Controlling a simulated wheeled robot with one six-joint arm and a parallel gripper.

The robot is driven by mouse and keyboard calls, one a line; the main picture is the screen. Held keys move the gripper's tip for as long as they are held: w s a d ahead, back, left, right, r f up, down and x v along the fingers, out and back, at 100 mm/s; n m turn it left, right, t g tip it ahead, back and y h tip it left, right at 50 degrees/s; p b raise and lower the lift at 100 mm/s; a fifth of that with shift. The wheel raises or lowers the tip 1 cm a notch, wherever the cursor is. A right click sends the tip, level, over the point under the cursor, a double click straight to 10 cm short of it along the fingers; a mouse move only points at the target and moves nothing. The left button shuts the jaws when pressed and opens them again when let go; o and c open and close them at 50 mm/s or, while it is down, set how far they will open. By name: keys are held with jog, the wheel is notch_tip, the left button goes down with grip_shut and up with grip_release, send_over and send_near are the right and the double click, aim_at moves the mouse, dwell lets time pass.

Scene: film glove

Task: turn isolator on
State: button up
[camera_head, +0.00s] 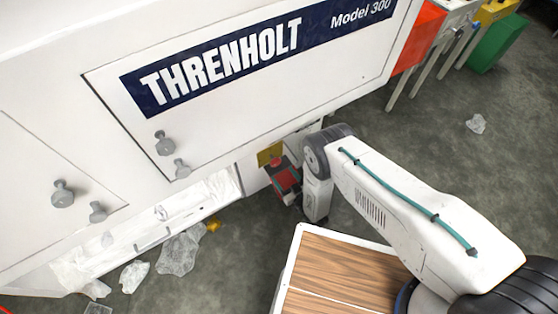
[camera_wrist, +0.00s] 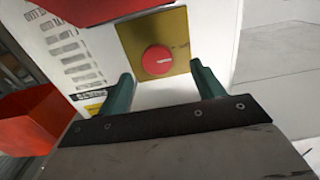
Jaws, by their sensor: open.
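The isolator is a round red knob (camera_wrist: 157,60) on a yellow plate (camera_wrist: 180,32), fixed to a white machine panel. In the wrist view a pale line on the knob points roughly to the right; the small print beside it is too small to read. My gripper (camera_wrist: 160,85) is open, its two green fingers apart on either side below the knob, with nothing between them. I cannot tell whether the fingertips touch the panel. In the head view the yellow plate (camera_head: 270,154) shows at the machine's lower right, with my gripper (camera_head: 287,180) close to it; the knob is not clearly visible there.
The white THRENHOLT machine (camera_head: 225,95) fills the upper left, with grey knobs (camera_head: 63,193) on its panels. Clear plastic film (camera_head: 180,250) lies on the floor beside it. A green bin (camera_head: 497,42) stands far right. A red part (camera_wrist: 35,120) is left of my gripper in the wrist view.

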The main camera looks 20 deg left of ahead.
aim_at(277, 164)
jog(key=x, duration=0.7)
jog(key=shift+w+r, duration=0.3)
jog(key=shift+w, duration=0.15)
jog(key=c, duration=1)
